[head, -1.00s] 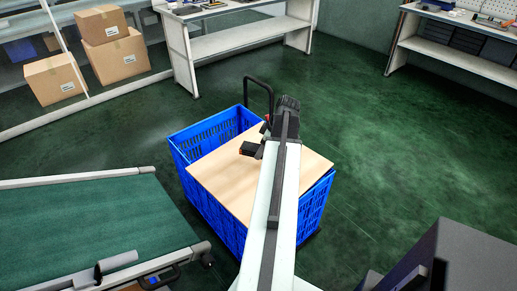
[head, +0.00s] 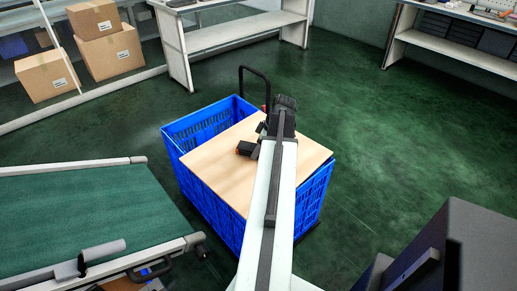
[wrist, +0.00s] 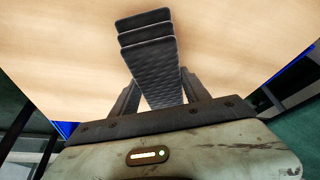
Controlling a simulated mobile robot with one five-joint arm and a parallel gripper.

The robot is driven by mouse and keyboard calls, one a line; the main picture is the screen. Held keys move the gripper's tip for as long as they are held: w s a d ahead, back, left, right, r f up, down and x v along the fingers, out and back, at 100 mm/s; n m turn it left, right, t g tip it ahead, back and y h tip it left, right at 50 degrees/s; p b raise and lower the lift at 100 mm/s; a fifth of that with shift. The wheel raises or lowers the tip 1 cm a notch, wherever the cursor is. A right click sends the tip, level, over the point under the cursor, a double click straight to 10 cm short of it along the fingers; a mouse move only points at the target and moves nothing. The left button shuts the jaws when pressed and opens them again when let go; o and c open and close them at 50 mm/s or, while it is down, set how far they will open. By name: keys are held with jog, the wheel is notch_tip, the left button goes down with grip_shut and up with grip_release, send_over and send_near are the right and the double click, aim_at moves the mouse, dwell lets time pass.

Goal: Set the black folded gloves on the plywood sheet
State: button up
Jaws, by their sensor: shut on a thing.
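The black folded gloves (wrist: 150,65) are a dark layered stack held between the fingers of my gripper (wrist: 160,98) in the wrist view. The pale plywood sheet (head: 210,166) lies across the top of a blue crate in the head view. It fills most of the background behind the gloves in the wrist view (wrist: 240,50). My gripper is over the sheet. I cannot tell whether the gloves touch it. In the head view my arm hides part of the sheet, and a small dark shape beside the arm's end is too small to tell gloves from fingers.
The blue crate (head: 205,122) has an open strip at its far left and a black handle (head: 256,84) behind. A green conveyor (head: 95,208) stands at left. Cardboard boxes (head: 108,50) and a white bench (head: 235,36) are at the back.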

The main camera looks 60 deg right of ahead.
jog(key=shift+f+b, duration=0.45)
jog(key=shift+b, duration=0.05)
dwell(0.3)
jog(key=o, duration=1.4)
jog(key=shift+o, duration=0.2)
jog(key=p+v, duration=0.6)
jog(key=v, duration=0.1)
jog(key=shift+r+p, duration=0.15)
jog(key=shift+p, duration=0.25)
jog(key=shift+s+r+p, duration=0.2)
jog(key=shift+r+p, duration=0.15)
jog(key=shift+f, duration=0.1)
